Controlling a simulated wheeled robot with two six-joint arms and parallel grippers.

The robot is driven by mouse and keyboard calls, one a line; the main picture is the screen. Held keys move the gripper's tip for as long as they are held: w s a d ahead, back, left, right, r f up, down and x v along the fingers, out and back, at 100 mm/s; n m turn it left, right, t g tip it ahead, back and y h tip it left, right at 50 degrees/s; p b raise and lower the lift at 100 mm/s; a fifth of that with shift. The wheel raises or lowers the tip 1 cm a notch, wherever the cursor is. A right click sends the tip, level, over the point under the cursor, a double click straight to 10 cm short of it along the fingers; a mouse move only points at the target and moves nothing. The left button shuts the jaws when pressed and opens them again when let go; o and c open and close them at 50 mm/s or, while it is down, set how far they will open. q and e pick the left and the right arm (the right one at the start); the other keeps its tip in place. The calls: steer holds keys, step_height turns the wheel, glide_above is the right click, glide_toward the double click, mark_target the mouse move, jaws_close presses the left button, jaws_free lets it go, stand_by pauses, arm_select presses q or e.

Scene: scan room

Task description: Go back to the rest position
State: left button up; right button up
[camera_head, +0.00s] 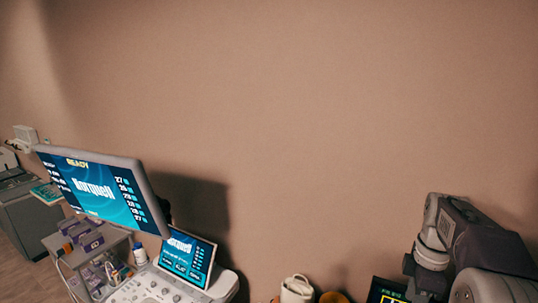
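My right arm (462,240) comes in at the lower right corner, with a dark link and pale joint housings against the wall. No fingertips of my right gripper show; its end is beyond the picture or hidden. My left arm and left gripper are not in the picture.
An ultrasound machine stands at the lower left, with a large tilted monitor (100,190), a smaller touch screen (187,258) and a control panel (150,288). A cart (118,240) holds purple boxes. A white object (297,289) and a dark screen (386,290) sit at the bottom edge. Bare wall (300,110) fills the rest.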

steer(key=s+a+f+m+b, duration=0.3)
steer(key=a+f+m+b, duration=0.1)
steer(key=f, duration=0.6)
steer(key=s+a+f+m+b, duration=0.2)
steer(key=a+f+m+b, duration=0.3)
steer(key=f, duration=0.6)
steer(key=s+a+f+m+t+b, duration=0.1)
steer(key=s+a+f+m+b, duration=0.2)
steer(key=a+f+b, duration=0.4)
step_height(320, 180, down, 4)
steer(key=shift+s+a+f+m+b, duration=0.25)
steer(key=shift+s+m+b, duration=0.05)
steer(key=shift+m, duration=0.4)
